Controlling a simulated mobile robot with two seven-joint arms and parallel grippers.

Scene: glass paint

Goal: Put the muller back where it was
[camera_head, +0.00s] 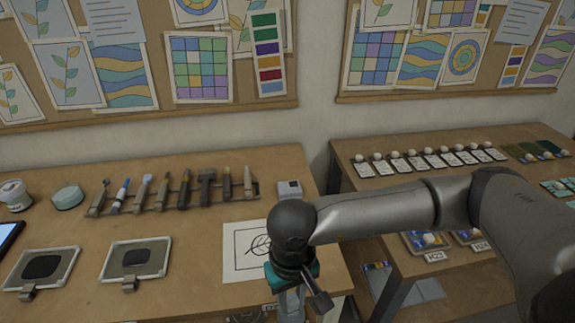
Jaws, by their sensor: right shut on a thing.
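My right gripper (291,280) hangs at the front edge of the table, just in front of a paper with a leaf drawing. It is shut on a pale grey thing (291,306) that looks like the muller. My wrist and hand hide most of it, and its lower end is near the bottom of the view. My left gripper is not in view.
On the wooden table (200,245) lie two framed slabs with dark patches (40,266) (135,258), a row of brushes and tools (170,192), and the leaf paper (240,262). A small grey block (289,190) stands behind. A second table (345,180) stands right, across a gap.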

